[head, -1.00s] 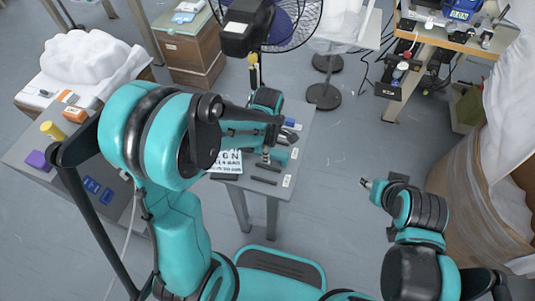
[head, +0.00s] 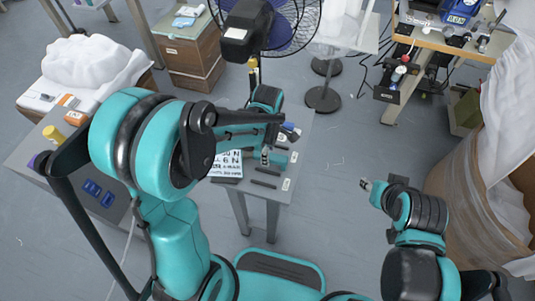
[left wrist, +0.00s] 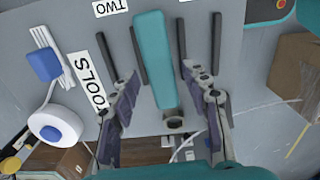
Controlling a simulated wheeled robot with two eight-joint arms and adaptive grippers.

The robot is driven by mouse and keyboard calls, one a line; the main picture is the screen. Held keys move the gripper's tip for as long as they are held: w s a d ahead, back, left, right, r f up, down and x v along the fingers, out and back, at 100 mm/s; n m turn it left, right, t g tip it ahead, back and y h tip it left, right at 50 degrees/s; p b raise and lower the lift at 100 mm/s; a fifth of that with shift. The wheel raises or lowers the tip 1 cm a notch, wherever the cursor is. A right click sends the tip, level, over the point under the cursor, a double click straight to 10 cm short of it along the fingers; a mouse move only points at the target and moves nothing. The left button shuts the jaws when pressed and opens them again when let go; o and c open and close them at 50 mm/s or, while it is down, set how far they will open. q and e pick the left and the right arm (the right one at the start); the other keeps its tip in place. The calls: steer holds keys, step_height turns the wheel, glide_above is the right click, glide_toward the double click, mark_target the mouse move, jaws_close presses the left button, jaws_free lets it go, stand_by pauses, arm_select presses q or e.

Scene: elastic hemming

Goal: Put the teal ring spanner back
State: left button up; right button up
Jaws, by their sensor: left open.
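The teal ring spanner (left wrist: 154,60) lies on the small grey table, with a grey ring at its lower end in the left wrist view. It also shows in the head view (head: 279,159), partly hidden by my left gripper. My left gripper (left wrist: 167,122) is open, with one finger on each side of the spanner's ring end and a gap on both sides. In the head view my left gripper (head: 265,157) is over the table's right part. My right gripper (head: 366,185) hangs over the floor, away from the table; its jaws are too small to read.
Dark bars (left wrist: 182,50) flank the spanner, near a TOOLS label (left wrist: 87,83). A blue block (left wrist: 44,65) and a white roll (left wrist: 57,127) lie to the left. A fan (head: 292,25) stands behind the table. Floor to the table's right is clear.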

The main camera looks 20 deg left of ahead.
arm_select(q)
steer(key=r, duration=0.1)
steer(key=r+p, duration=0.1)
steer(key=r, duration=0.2)
steer(key=shift+w+d+r, duration=0.15)
steer(key=shift+w+d, duration=0.1)
steer(key=shift+w, duration=0.1)
steer(key=shift+r, duration=0.35)
steer(key=s+a+r+m+t, duration=0.2)
steer(key=s+r+m, duration=0.3)
steer(key=m, duration=0.4)
steer(key=s+a+r+m+t, duration=0.3)
steer(key=s+r+m+t, duration=0.2)
steer(key=m, duration=0.4)
steer(key=shift+s+r, duration=0.3)
steer(key=shift+s, duration=0.25)
arm_select(e)
step_height(320, 180, up, 2)
steer(key=shift+r, duration=0.15)
